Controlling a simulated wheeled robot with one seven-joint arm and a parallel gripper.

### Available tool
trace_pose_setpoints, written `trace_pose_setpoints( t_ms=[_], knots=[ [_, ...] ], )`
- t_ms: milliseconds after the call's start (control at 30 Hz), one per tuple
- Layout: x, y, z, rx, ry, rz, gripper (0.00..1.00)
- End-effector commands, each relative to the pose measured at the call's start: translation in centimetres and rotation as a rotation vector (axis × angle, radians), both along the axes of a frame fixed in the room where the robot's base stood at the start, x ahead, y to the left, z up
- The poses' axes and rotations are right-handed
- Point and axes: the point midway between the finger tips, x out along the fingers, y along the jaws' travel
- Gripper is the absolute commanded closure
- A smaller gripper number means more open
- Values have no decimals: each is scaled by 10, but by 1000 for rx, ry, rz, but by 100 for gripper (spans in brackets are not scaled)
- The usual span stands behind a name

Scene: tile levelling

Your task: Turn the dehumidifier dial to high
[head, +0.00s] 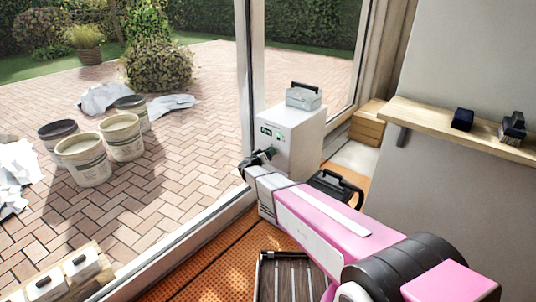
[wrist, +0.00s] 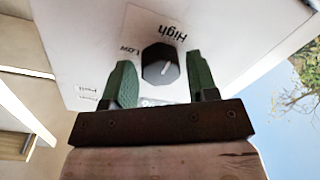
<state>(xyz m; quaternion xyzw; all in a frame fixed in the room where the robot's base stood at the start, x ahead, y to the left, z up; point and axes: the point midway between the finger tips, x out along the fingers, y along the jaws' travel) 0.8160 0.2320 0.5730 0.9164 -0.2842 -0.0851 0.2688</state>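The white dehumidifier (head: 300,138) stands by the window frame in the head view, with a small green display on its front. In the wrist view its panel (wrist: 88,35) fills the upper part. The black dial (wrist: 158,64) carries a pale pointer line. "Low" is printed to its left and "High" above it, both tilted in this view. My gripper (wrist: 160,62) is open, its green fingers on either side of the dial with visible gaps. In the head view my gripper (head: 262,156) is at the dehumidifier's front and hides the dial.
A grey case (head: 304,98) with a black handle sits on top of the dehumidifier. A black toolbox (head: 338,187) is on the floor to the right. A wooden shelf (head: 440,123) holds a dark block and a brush. Buckets (head: 86,162) stand outside on the paving.

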Motion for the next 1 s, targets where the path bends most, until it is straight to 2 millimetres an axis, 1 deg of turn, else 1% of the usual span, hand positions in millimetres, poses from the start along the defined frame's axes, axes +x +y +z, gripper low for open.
trace_pose_setpoints(
  t_ms=[300,433,567,800,1000],
  knots=[
    [0,1,1,-3,-1,2,34],
    [-6,5,1,-4,-2,2,34],
    [-23,15,2,-3,-1,4,34],
    [-61,41,1,-2,0,3,34],
    [-82,56,1,-3,-1,2,34]
  ],
)
